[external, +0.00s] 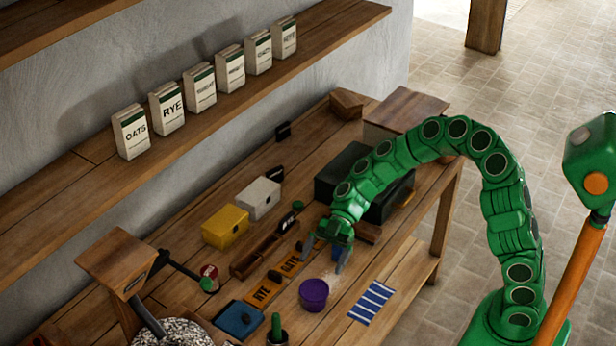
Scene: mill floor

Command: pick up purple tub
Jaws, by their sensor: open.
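The purple tub (313,295) stands upright on the wooden workbench, near its front edge and left of a blue and white striped cloth. My gripper (325,260) is at the end of the green arm, above and just behind the tub. Its fingers are apart and point downward, with nothing seen between them. The gripper looks clear of the tub, though the exact height gap is hard to tell.
The striped cloth (371,302) lies right of the tub. An orange lettered strip (276,280) and a blue box (239,319) are to its left. A yellow box (225,226), a white box (258,198) and a black case (335,178) stand behind. Labelled bags line the shelf above.

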